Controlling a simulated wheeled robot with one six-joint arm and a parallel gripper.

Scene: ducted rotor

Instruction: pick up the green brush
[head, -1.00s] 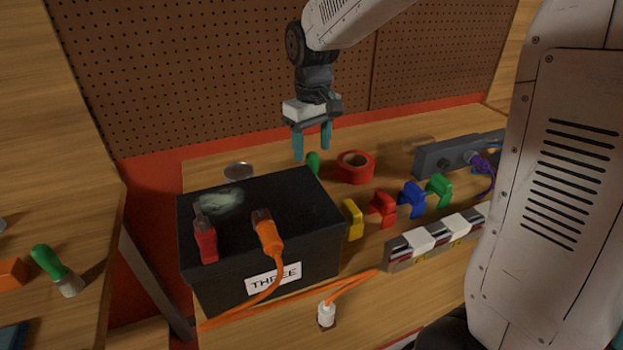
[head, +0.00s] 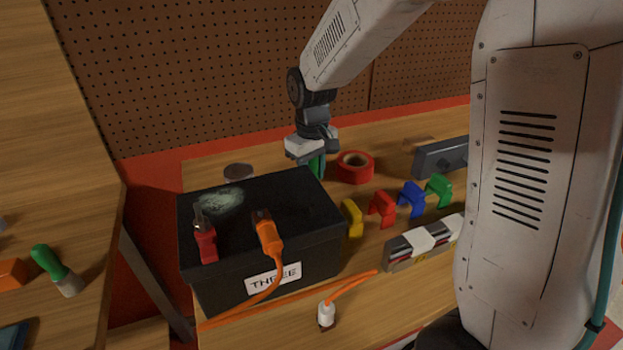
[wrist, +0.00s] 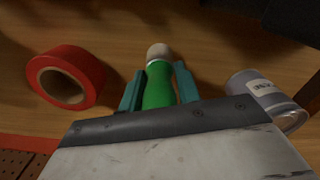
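A green brush (wrist: 158,85) with a pale end stands or lies between my gripper's teal fingers in the wrist view. In the head view only a bit of green (head: 316,166) shows behind the black box, mostly hidden by my gripper (head: 308,165). My gripper, also in the wrist view (wrist: 160,84), is lowered around the handle; the fingers are apart, one on each side, with narrow gaps near the tips. Another green-handled item (head: 48,264) with a pale end lies on the left bench.
A red tape roll (head: 354,167) is close beside my gripper. A labelled can (wrist: 262,96) is on its other side. The black box (head: 265,225) stands in front, with red and orange plugs on top. Colored clips (head: 382,206) lie to the right.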

